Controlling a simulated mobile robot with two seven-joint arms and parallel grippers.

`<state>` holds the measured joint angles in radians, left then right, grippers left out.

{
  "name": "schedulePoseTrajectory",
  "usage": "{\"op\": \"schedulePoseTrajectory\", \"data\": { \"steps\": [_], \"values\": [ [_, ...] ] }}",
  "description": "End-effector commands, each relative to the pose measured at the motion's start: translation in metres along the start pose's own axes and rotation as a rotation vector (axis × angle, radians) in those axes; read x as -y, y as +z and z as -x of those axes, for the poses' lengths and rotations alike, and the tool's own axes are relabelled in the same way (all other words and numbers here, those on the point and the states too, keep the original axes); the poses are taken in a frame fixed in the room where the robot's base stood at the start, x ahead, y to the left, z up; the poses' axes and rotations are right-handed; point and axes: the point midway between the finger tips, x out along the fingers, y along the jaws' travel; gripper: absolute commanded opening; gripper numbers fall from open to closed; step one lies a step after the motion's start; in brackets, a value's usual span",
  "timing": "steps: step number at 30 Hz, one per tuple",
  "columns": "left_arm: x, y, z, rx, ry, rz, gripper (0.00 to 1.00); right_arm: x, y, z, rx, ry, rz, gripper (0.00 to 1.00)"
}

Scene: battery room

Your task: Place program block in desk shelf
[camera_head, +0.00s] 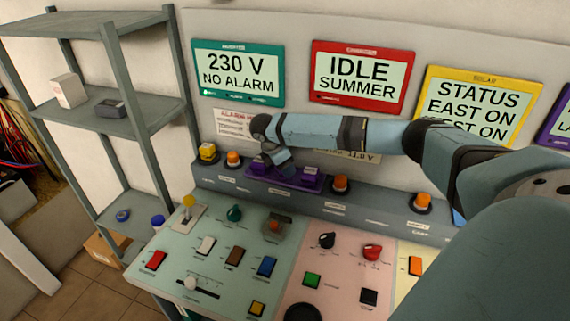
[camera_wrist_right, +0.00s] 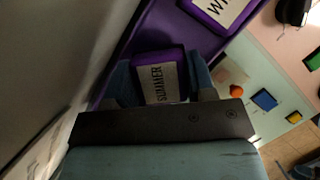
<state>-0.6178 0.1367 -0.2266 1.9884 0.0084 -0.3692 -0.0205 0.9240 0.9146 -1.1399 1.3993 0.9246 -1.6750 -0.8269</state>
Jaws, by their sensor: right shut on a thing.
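My right gripper (camera_head: 275,160) reaches down to the ledge at the back of the control desk. In the right wrist view its two fingers (camera_wrist_right: 162,82) are shut on a purple block with a white label reading "SUMMER" (camera_wrist_right: 160,76). That block is over or in the purple holder (camera_head: 285,180); I cannot tell whether it is lifted clear. A second purple block (camera_head: 309,174), its label starting "WI" in the wrist view (camera_wrist_right: 218,8), sits in the holder to the right. The grey ledge (camera_head: 375,212) runs along the desk's back. My left gripper is not in view.
Wall displays (camera_head: 363,77) hang behind. The desk top (camera_head: 213,260) carries several switches and knobs. A grey rack (camera_head: 145,118) with boxes stands at left.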

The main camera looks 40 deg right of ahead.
Motion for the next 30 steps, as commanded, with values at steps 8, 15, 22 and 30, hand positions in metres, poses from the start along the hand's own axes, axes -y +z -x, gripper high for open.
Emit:
{"op": "schedulePoseTrajectory", "data": {
  "steps": [8,15,22,30],
  "values": [
    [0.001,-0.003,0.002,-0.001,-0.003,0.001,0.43,-0.002,0.001,-0.005,0.001,0.001,-0.001,0.26],
    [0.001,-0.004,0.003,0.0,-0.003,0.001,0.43,-0.002,0.0,-0.007,0.001,0.001,-0.001,0.67],
    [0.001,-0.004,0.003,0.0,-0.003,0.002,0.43,-0.002,0.0,-0.007,0.001,0.001,-0.001,0.76],
    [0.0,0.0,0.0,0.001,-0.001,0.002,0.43,-0.003,0.0,0.01,-0.001,0.003,-0.001,0.76]
  ]
}}
